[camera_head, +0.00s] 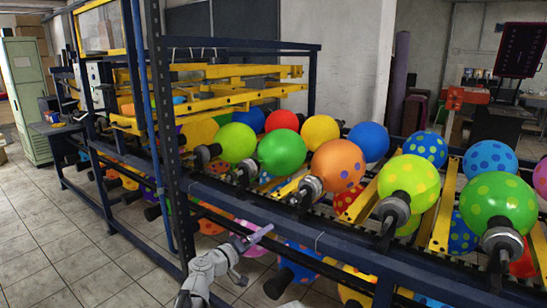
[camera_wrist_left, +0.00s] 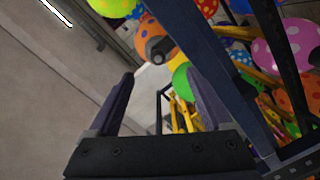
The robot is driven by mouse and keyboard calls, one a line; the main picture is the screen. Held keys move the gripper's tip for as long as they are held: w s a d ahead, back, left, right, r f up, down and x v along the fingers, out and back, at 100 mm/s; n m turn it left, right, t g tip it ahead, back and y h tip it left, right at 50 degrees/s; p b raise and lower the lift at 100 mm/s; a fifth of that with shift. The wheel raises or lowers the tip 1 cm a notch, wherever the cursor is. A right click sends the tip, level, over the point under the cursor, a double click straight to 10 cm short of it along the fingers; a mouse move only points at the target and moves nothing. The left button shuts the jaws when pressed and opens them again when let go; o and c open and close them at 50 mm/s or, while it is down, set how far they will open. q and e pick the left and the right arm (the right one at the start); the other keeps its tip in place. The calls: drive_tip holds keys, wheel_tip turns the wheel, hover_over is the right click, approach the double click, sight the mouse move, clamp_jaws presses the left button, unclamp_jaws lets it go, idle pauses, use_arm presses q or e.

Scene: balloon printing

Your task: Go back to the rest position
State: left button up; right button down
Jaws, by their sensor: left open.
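My left gripper (camera_head: 256,237) is low in front of the balloon rack, with my pale arm rising from the bottom edge. In the left wrist view its two dark fingers (camera_wrist_left: 157,80) stand apart with nothing held between them. Balloons, a rack beam and grey wall show beyond them, tilted. In the head view the fingers overlap a pink balloon (camera_head: 252,250) behind; I cannot tell how far apart they are. My right gripper is not in view.
The dark blue rack rail (camera_head: 230,198) runs across the front. Above it sit an orange balloon (camera_head: 337,166), a yellow-green balloon (camera_head: 409,183) and a green spotted balloon (camera_head: 498,204) on black holders. Tiled floor (camera_head: 50,245) is clear at left. A green cabinet (camera_head: 27,100) stands behind.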

use_arm(q)
drive_tip(key=s+a+f+m+g+y, duration=0.1)
drive_tip(key=s+f+m+g+y, duration=0.3)
drive_tip(key=s+f+g, duration=0.7)
drive_tip(key=s+a+f+n+g+y, duration=0.1)
drive_tip(key=s+a+f+y, duration=0.2)
drive_tip(key=s+a+f, duration=0.3)
drive_tip(key=s+a+f+y, duration=0.3)
drive_tip(key=s+a, duration=0.2)
drive_tip(key=s, duration=0.3)
drive_tip(key=s+d+m+g+y, duration=0.2)
drive_tip(key=s+d+m, duration=0.3)
drive_tip(key=d, duration=0.5)
wheel_tip(320, 180, up, 18)
drive_tip(key=s+n+p, duration=0.1)
drive_tip(key=p, duration=1.7)
drive_tip(key=shift+f, duration=0.1)
